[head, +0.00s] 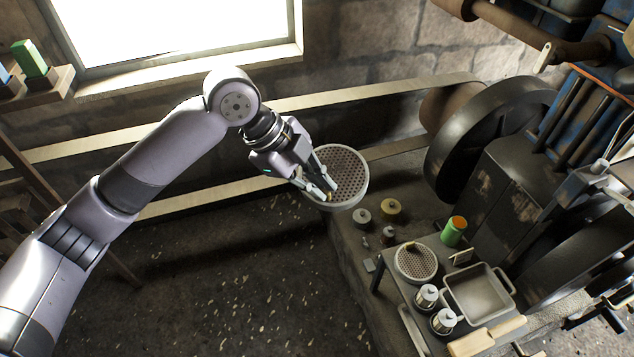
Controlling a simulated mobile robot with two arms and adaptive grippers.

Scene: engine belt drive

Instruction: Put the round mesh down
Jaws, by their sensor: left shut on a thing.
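My left gripper (328,194) is shut on the rim of a round mesh (345,168), a pale shallow ring with a perforated bottom. It holds the mesh tilted, at the left of the engine and beyond the small jars. Whether the mesh touches anything beneath it I cannot tell. A second round mesh (416,264) lies on the small bench (393,292) in front of the engine. A dark jaw-like part (598,315) at the lower right edge may be my right gripper; its state is unclear.
Several small jars and weights (362,216) stand on the stone ledge, near a green can (453,232). The bench also bears a metal tray (478,294), two glass jars (443,321) and a wooden-handled tool (485,337). The engine's big flywheel (485,140) and a long belt (365,92) stand behind.

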